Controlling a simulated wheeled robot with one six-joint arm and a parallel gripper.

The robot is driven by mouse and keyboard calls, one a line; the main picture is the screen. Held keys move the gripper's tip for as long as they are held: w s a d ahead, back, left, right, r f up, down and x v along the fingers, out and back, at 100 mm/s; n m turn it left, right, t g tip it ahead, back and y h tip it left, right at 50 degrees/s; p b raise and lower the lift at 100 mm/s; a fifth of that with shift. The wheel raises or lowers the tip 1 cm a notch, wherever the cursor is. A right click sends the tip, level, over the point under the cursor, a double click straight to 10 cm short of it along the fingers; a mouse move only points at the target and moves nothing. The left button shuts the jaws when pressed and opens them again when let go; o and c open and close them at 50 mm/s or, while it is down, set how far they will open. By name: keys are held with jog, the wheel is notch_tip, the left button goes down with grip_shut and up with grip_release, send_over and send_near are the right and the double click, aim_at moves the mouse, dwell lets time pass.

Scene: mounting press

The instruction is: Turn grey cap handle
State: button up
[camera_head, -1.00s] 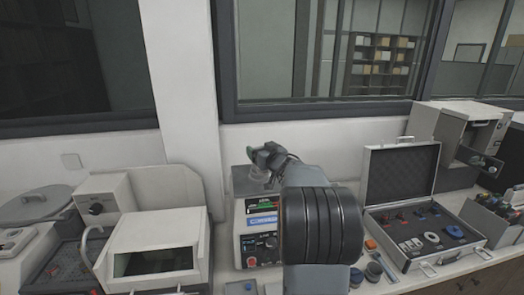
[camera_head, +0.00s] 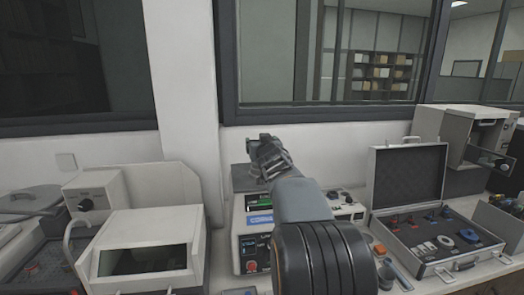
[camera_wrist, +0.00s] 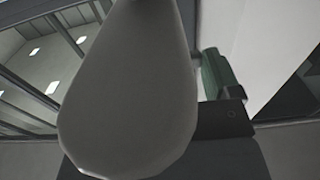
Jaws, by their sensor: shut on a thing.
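The mounting press (camera_head: 258,243), with a green display, a blue label and a red button, stands mid-bench behind my arm. My gripper (camera_head: 262,146) is above the back of the press, with my forearm hiding part of the machine. In the wrist view a large smooth grey rounded shape, which looks like the grey cap handle (camera_wrist: 130,100), fills the middle close to the lens. A green-grey finger of my gripper (camera_wrist: 220,85) shows to its right. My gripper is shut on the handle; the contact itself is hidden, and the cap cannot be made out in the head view.
A white machine with a dark window (camera_head: 148,252) stands left of the press. An open case (camera_head: 470,258) with red, blue and white parts lies to the right. A grey cabinet (camera_head: 455,125) stands behind it. The wall and window are close behind the press.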

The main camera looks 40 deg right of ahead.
jog(key=o, duration=0.8)
jog(key=shift+v, duration=6.95)
